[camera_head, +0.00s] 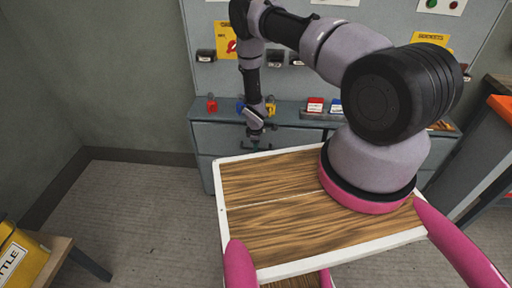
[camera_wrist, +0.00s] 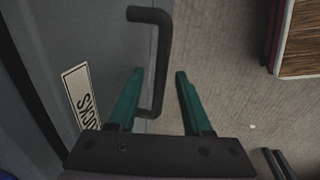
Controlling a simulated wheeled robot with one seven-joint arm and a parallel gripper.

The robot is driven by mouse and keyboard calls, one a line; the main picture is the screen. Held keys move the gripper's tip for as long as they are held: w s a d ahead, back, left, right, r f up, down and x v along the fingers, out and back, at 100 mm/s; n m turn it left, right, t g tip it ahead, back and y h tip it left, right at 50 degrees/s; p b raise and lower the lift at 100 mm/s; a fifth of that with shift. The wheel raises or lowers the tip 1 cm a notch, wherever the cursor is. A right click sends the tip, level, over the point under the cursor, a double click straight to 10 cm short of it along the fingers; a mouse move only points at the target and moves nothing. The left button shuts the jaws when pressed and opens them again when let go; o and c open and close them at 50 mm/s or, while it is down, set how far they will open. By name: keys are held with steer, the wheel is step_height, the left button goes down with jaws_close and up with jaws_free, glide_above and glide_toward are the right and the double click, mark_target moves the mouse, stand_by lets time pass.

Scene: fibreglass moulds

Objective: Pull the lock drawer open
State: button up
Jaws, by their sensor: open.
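The lock drawer's grey front (camera_wrist: 95,35) fills the left of the wrist view. Its pale label (camera_wrist: 80,97) is partly covered by my gripper, with letters like "OCKS" readable. A dark bar handle (camera_wrist: 163,50) stands out from the front. My gripper (camera_wrist: 159,72) is open, its green fingers on either side of the handle bar in the picture. Contact with the bar cannot be told. The drawer looks closed.
Red and blue small items (camera_head: 315,104) sit on the cabinet's ledge, with a red padlock-like item (camera_head: 211,103) to the left. A yellow box (camera_head: 22,255) is on a table at lower left. The floor (camera_head: 140,205) left of my base is clear.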

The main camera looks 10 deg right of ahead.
jaws_close()
stand_by(1.4)
